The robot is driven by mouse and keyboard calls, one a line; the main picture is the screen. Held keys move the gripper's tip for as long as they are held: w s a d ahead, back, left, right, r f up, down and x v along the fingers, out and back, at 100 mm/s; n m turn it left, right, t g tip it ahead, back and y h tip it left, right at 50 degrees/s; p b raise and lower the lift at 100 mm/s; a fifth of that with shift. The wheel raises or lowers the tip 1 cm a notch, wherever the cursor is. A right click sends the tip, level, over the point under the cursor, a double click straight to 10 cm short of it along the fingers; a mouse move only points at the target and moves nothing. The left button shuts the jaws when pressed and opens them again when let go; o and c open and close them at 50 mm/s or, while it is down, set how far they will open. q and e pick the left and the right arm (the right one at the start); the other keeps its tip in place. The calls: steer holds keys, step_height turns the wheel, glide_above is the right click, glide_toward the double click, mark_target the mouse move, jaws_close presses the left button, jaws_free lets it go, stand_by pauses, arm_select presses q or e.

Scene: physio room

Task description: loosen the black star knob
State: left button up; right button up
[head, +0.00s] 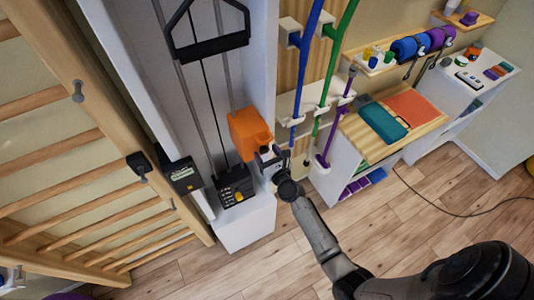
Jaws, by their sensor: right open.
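My right gripper (266,155) is at the right side of the orange block (247,131) on the white pulley column. It is open, and its fingers are small and partly hidden by my own wrist. I cannot make out a black star knob clearly; the spot where the gripper meets the orange block is covered by the gripper. I cannot tell whether the fingers touch anything. My left gripper does not show.
The column carries a black handle (208,40), cables and a black weight block (234,186). Wooden wall bars (75,180) stand left. Blue, green and purple poles hang right of the gripper in a white rack. A shelf unit (405,120) stands further right. The wood floor (400,225) is mostly clear.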

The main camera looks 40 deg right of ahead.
steer(key=c, duration=0.9)
steer(key=shift+c, duration=0.2)
